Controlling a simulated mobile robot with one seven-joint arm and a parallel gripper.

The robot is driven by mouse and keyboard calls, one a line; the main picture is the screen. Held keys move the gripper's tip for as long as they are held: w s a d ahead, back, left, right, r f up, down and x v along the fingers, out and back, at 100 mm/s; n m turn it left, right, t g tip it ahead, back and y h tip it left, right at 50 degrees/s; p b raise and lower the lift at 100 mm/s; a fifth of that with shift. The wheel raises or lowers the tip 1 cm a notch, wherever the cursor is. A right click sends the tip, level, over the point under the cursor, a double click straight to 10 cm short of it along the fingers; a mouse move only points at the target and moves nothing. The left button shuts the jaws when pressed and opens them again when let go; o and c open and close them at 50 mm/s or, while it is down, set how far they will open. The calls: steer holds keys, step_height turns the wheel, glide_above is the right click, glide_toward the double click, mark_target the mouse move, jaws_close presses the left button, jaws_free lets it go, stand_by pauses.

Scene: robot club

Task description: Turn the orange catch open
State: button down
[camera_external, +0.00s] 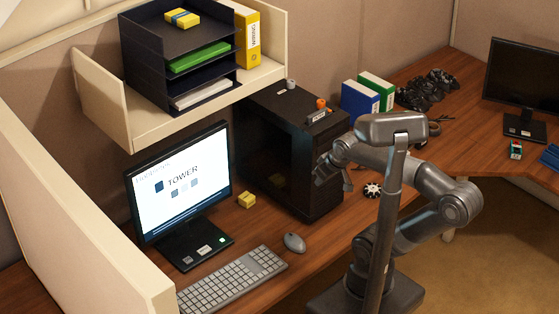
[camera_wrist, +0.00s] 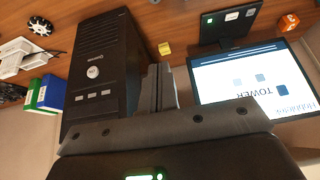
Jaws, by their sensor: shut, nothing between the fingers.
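The orange catch (camera_external: 321,103) is a small orange knob with a grey label below it, on top of the black computer tower (camera_external: 262,103) near its right end. I do not make out the catch in the wrist view. The tower stands upright on the desk and also fills the left of the wrist view (camera_wrist: 108,50), with a round button on its face. My gripper (camera_external: 321,176) is beside the tower, lower than the catch. Its fingers also show in the wrist view (camera_wrist: 160,80), closed together and empty. I cannot tell whether they touch the tower.
A shelf (camera_external: 190,113) overhangs behind. Blue (camera_external: 360,100) and green (camera_external: 376,91) binders stand right of it.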

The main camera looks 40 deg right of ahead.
steer(key=c, duration=2)
jaws_free()
steer(key=shift+c, duration=0.2)
steer(key=o, duration=0.7)
steer(key=shift+m+g+h, duration=0.4)
steer(key=shift+m+g, duration=0.5)
steer(key=w+d+r, duration=0.1)
steer(key=w+r, duration=0.1)
steer(key=r, duration=0.1)
steer(key=w+d+r, duration=0.1)
steer(key=w+r, duration=0.2)
steer(key=w+d+r, duration=0.2)
steer(key=w+r, duration=0.1)
steer(key=shift+w, duration=0.15)
steer(key=shift+o, duration=1.2)
steer(key=w+d+r+m+g, duration=0.1)
steer(key=w+d+r, duration=0.3)
steer(key=w+r, duration=0.1)
steer(key=shift+w+d+m, duration=0.3)
steer(key=shift+w, duration=0.45)
step_height(320, 180, up, 4)
steer(key=m+g+y, duration=0.1)
steer(key=m+g, duration=0.2)
glide_above(323, 99)
step_height(323, 99, down, 10)
steer(key=shift+a+f, duration=0.15)
steer(key=shift+f, duration=0.05)
steer(key=shift+c, duration=0.4)
steer(key=c, duration=0.9)
